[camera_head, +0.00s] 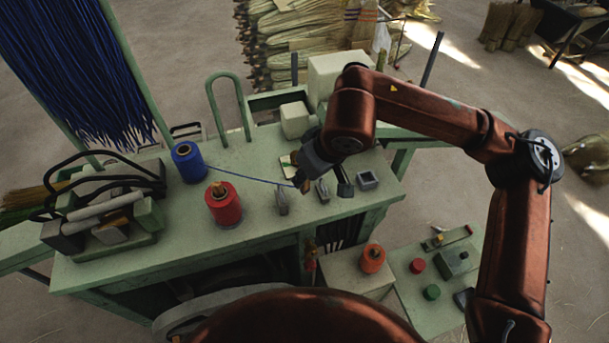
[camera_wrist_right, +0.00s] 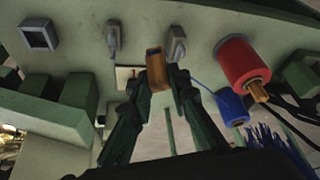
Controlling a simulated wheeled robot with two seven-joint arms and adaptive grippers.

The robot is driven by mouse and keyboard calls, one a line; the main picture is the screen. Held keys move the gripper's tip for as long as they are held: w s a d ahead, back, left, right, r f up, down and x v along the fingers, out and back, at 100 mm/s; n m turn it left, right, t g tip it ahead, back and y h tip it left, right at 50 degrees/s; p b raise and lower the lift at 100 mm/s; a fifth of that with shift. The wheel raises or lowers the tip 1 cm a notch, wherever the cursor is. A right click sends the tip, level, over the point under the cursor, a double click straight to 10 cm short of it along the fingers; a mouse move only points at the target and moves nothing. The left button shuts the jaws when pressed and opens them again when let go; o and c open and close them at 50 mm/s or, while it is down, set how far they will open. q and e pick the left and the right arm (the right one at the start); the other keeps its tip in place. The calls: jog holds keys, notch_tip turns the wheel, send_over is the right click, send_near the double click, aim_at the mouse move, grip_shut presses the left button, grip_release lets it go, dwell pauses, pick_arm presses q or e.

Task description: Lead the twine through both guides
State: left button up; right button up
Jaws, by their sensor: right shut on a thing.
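The blue twine (camera_head: 240,174) runs from the blue spool (camera_head: 188,161) to my right gripper (camera_head: 300,183). My right gripper is shut on a brown wooden end piece, which shows between its fingertips in the wrist view (camera_wrist_right: 155,68). Two small grey guides stand on the bench, the left one (camera_head: 281,201) and the right one (camera_head: 322,191). In the wrist view the left guide (camera_wrist_right: 176,46) and right guide (camera_wrist_right: 113,40) flank the held piece. The twine passes close to the left guide's top; I cannot tell whether it lies inside. My left gripper is not in view.
A red spool (camera_head: 223,204) stands in front of the blue one. A square grey socket (camera_head: 367,180) is right of the guides. A green hoop (camera_head: 228,105) and pale blocks (camera_head: 296,120) stand at the back. A tool rack (camera_head: 103,220) fills the left end.

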aim_at(307, 185)
jog(key=shift+f+b, duration=1.85)
jog(key=shift+f, duration=0.35)
jog(key=shift+r+p, duration=0.55)
jog(key=shift+r, duration=0.6)
jog(key=shift+w+d, duration=0.1)
jog(key=w+d, duration=0.8)
jog(key=d, duration=0.3)
jog(key=shift+w+d, duration=0.15)
jog(key=shift+d, duration=0.1)
jog(key=shift+f+b, duration=0.1)
jog(key=shift+b, duration=0.2)
